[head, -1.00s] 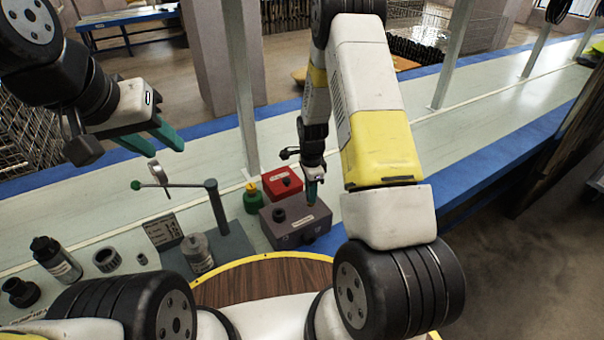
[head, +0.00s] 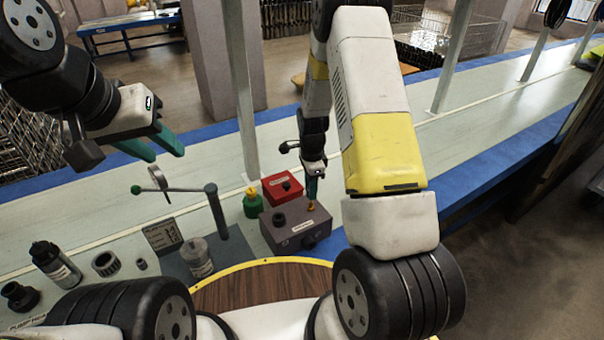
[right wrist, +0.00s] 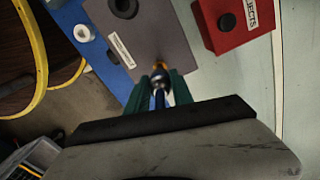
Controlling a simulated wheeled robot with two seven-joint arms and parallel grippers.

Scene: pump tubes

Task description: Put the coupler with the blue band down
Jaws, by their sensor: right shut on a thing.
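The coupler with the blue band (right wrist: 158,84) is between the teal fingers of my right gripper (right wrist: 160,92) in the right wrist view. Its brass end points at the dark grey box (right wrist: 150,32). In the head view my right gripper (head: 313,184) is over the right part of this box (head: 293,238), with the coupler's brass end (head: 311,205) below the fingers. I cannot tell whether that end touches the box top. My left gripper (head: 165,154) is open and empty above the bench, far from the box.
A red box (head: 282,187) labelled as rejects stands behind the grey box, with a green bottle (head: 252,203) beside it.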

